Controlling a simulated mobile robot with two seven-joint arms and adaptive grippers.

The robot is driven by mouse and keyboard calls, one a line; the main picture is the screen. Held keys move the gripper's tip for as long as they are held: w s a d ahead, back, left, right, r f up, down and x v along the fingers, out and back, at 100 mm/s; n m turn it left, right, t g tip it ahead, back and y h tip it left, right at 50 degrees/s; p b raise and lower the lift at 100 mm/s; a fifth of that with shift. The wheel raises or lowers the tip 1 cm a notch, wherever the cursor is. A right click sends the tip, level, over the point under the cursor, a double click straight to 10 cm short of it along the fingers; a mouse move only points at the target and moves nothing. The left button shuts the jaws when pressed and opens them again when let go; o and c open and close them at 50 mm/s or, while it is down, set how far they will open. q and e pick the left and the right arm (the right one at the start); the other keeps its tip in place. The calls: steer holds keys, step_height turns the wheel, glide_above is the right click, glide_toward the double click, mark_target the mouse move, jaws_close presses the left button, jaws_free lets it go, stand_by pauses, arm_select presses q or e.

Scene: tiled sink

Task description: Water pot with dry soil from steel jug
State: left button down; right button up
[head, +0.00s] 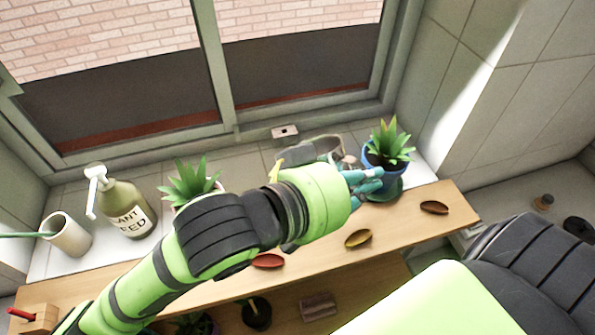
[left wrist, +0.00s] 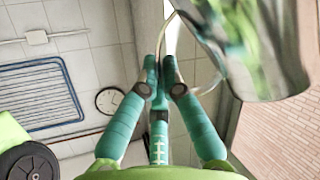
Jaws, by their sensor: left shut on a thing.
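The steel jug (head: 308,151) is in front of the window, partly hidden behind my left arm. Its shiny body fills the upper right of the left wrist view (left wrist: 258,45). My left gripper (head: 362,183) is shut on the jug's thin handle (left wrist: 198,88). The jug is left of a spiky plant in a blue pot (head: 375,170), close to it in the picture; I cannot tell whether they touch. Another spiky plant (head: 190,182) stands further left, its pot mostly hidden by my arm. Soil and water are not clear. My right gripper is out of view.
A plant-feed pump bottle (head: 127,208) and a white cup (head: 66,235) stand on the tiled sill at left. The window frame is close behind.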

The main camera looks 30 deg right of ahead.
mark_target(354, 161)
arm_select(q)
steer(key=shift+w+a+r+n, duration=0.15)
steer(key=shift+w+r+n, duration=0.25)
steer(key=shift+w+r, duration=0.35)
steer(key=shift+w+a+r+g, duration=0.1)
steer(key=shift+w+g, duration=0.2)
steer(key=shift+w+a+n+g+h+b, duration=0.1)
steer(key=shift+w+n+g+h+b, duration=0.4)
steer(key=shift+n+b, duration=0.4)
steer(key=shift+w+r+n, duration=0.2)
steer(key=shift+w+n, duration=0.1)
steer(key=shift+w, duration=0.05)
steer(key=shift+a, duration=0.15)
steer(key=shift+w+a+n+g+h+b, duration=0.1)
steer(key=shift+w+n+g+h+b, duration=0.2)
steer(key=shift+w+n+b, duration=0.25)
steer(key=shift+s+r, duration=0.1)
steer(key=shift+s, duration=0.05)
steer(key=shift+s+d, duration=0.25)
steer(key=shift+s, duration=0.05)
steer(key=shift+s+d+n, duration=0.25)
steer(key=shift+s, duration=0.45)
